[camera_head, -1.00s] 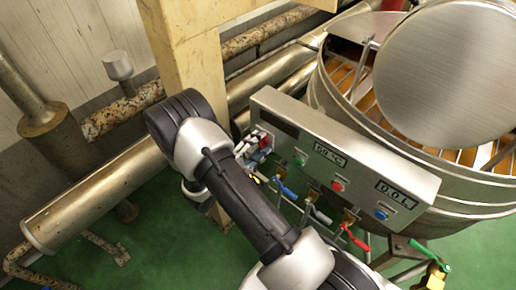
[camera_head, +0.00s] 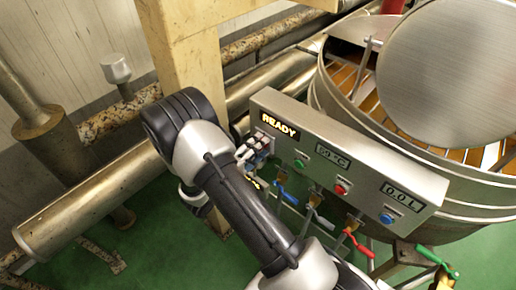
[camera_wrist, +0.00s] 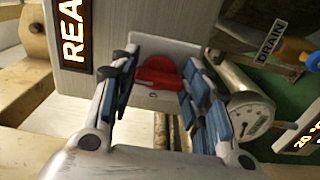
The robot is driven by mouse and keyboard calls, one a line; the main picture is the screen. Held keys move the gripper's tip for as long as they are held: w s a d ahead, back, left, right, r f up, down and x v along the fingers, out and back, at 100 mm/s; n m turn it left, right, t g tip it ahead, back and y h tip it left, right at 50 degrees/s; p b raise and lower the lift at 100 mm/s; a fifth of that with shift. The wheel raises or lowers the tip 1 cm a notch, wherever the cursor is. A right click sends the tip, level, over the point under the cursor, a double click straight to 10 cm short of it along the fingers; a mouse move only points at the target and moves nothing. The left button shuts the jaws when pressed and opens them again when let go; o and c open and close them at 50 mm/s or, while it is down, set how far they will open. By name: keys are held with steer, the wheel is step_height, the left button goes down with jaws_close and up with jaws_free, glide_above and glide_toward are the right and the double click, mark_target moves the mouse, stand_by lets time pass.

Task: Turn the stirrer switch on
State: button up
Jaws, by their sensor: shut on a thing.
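The stirrer switch (camera_wrist: 160,72) is a red rotary handle on a pale plate (camera_wrist: 180,48) at the panel's end. In the wrist view it sits between the blue-padded fingers of my gripper (camera_wrist: 158,66), which is shut on it. In the head view my gripper (camera_head: 254,148) is at the left end of the metal control panel (camera_head: 352,150), and it hides the switch. The panel's display (camera_head: 278,125) is lit and reads "READY"; part of it also shows in the wrist view (camera_wrist: 73,30).
The big steel kettle (camera_head: 470,185) stands behind the panel. Green, red and blue buttons are on the panel, with coloured valve handles below, including a red one (camera_head: 358,243). A beige post (camera_head: 190,60) and pipes are close by the arm. A round gauge (camera_wrist: 250,117) is right of the fingers.

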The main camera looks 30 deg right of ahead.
steer(key=o, duration=1.1)
steer(key=shift+c, duration=0.2)
steer(key=v, duration=1.2)
